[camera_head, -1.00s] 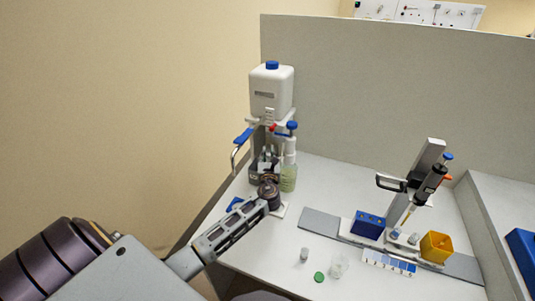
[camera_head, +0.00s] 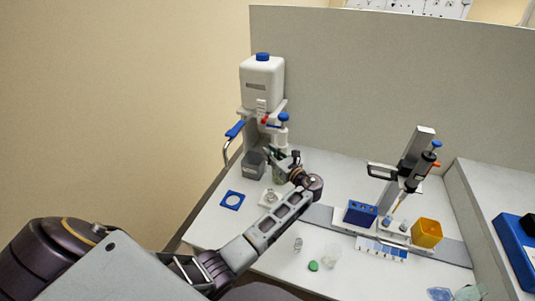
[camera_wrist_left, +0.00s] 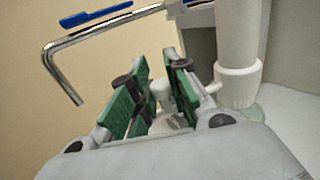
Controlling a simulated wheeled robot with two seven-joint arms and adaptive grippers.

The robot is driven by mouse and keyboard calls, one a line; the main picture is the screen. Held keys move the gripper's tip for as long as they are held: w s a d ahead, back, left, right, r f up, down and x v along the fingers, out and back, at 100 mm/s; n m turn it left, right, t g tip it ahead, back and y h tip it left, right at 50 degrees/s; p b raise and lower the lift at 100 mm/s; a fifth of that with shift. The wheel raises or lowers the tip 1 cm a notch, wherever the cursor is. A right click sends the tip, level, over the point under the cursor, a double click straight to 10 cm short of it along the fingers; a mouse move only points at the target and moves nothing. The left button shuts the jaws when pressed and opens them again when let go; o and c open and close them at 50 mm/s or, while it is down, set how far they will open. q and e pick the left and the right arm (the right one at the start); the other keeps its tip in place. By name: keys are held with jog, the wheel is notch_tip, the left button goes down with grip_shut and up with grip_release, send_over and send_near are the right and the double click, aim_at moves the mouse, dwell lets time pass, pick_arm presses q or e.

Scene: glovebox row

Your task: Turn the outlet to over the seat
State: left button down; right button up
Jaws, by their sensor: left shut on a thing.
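The dispenser (camera_head: 283,135), a white column with a blue cap, stands on a bottle of green liquid (camera_head: 278,173), partly hidden by my gripper. In the left wrist view its white column (camera_wrist_left: 238,50) rises right of my fingers. My left gripper (camera_head: 294,162) is beside the dispenser. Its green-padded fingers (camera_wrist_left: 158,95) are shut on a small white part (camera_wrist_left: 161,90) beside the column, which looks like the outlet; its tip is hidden. A white plate with a round fitting (camera_head: 270,197), perhaps the seat, lies in front of the bottle. My right gripper is not in view.
A white tank (camera_head: 262,85) stands behind, with a bent metal pipe (camera_head: 226,152) and blue lever at its left. A grey box (camera_head: 253,165) and blue square ring (camera_head: 232,200) lie near. A pipette stand (camera_head: 412,165), yellow box (camera_head: 427,232) and vials are on the right.

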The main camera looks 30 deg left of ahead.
pick_arm(q)
jog(key=shift+w+d+n+g+y+b, duration=0.1)
jog(key=shift+d+n+g+y+b, duration=0.15)
jog(key=shift+d+n+g, duration=0.4)
jog(key=shift+d+n+g+y+b, duration=0.25)
jog(key=shift+n+g, duration=0.1)
jog(key=shift+g, duration=0.5)
jog(key=c, duration=1.4)
grip_release()
jog(key=shift+o, duration=0.2)
jog(key=v, duration=1.2)
jog(key=shift+d, duration=0.1)
